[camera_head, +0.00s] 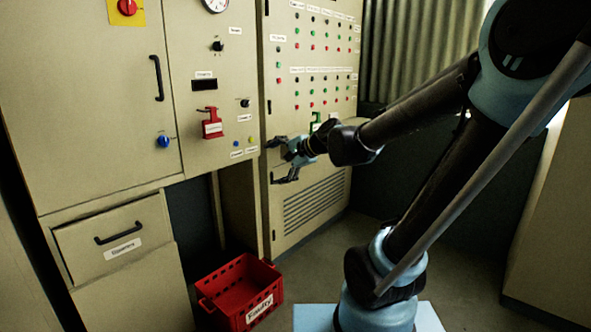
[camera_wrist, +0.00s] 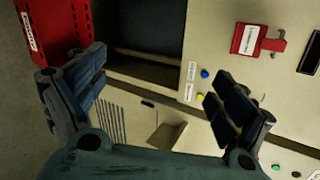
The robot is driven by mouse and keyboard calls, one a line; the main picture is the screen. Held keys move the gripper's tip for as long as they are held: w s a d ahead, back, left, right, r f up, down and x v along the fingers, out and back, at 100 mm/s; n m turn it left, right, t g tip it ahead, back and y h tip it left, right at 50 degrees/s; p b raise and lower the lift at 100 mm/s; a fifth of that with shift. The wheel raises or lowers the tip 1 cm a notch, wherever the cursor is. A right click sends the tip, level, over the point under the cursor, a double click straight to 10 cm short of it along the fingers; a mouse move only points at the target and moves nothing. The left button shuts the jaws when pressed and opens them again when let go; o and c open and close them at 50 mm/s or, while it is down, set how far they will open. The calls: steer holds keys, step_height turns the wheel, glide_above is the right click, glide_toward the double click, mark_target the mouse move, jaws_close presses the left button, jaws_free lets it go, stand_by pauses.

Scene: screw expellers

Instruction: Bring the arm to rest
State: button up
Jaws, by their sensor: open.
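My gripper (camera_head: 279,161) is in the middle of the head view, in front of the beige control cabinet (camera_head: 245,60). My arm reaches to it from the right side. In the wrist view the two fingers of my gripper (camera_wrist: 150,100) stand wide apart with nothing between them. Behind the fingers, the wrist view shows cabinet fronts and a dark gap. I cannot tell the exact distance from the fingers to the cabinet.
A red crate (camera_head: 213,283) labelled "Faulty" stands on the floor. A red labelled holder (camera_head: 212,123) hangs on the panel left of my gripper. A drawer (camera_head: 68,244) with a black handle sits slightly out at lower left. Open floor (camera_head: 320,258) lies right of the crate.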

steer(key=s+d+f+n+g+h, duration=0.1)
steer(key=s+d+f+n+h, duration=0.2)
steer(key=s+d+f, duration=0.2)
steer(key=s+d+f+n+g+h, duration=0.2)
steer(key=s+d+f, duration=0.4)
steer(key=s+d, duration=0.3)
steer(key=s+d+f+n+g+h, duration=0.1)
steer(key=s+d+f+n+h, duration=0.3)
steer(key=s+d, duration=0.3)
steer(key=d+f+n, duration=0.1)
steer(key=d, duration=0.3)
steer(key=shift+d+f+g+h, duration=0.2)
steer(key=shift+d+g+h, duration=0.1)
steer(key=shift+d+h, duration=0.1)
steer(key=shift+w+a, duration=0.1)
steer(key=shift+w+f, duration=0.2)
steer(key=shift+w, duration=0.25)
